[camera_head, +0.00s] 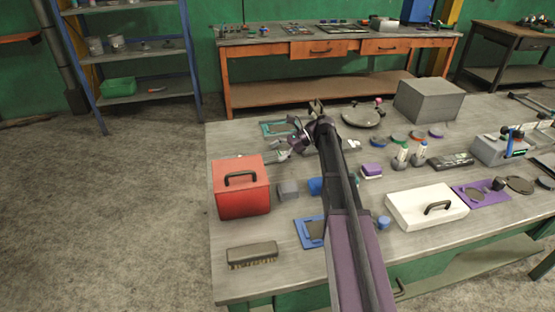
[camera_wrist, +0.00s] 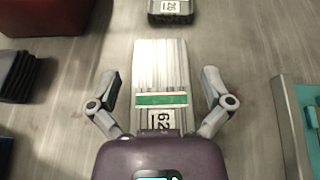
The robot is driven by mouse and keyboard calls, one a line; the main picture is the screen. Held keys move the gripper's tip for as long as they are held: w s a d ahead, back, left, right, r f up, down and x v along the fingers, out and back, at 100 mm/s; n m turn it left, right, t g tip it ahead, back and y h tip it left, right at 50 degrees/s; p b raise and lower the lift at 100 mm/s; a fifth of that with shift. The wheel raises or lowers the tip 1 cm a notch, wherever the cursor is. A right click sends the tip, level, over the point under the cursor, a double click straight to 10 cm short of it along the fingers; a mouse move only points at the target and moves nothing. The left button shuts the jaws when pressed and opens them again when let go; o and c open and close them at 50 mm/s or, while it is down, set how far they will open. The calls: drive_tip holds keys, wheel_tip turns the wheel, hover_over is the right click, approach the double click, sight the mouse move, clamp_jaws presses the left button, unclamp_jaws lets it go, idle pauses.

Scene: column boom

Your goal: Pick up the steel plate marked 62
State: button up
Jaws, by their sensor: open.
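The steel plate marked 62 (camera_wrist: 160,65) is a pale, ribbed metal piece with a green band and a white label reading 62. In the wrist view it lies lengthwise between the fingers of my gripper (camera_wrist: 161,76), its near end partly hidden by the purple gripper body. The fingers are open, one on each side of the plate, with a gap to it on both sides. In the head view my gripper (camera_head: 284,154) is low over the bench, right of the red box; the plate is too small there to make out clearly.
A dark block with a label (camera_wrist: 170,10) lies beyond the plate's far end. A red box (camera_head: 242,188) stands to the left on the workbench (camera_head: 290,275). A teal-framed tray (camera_head: 279,128) lies behind my gripper.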

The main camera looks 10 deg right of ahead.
drive_tip(key=shift+x, duration=1.15)
drive_tip(key=c, duration=1.1)
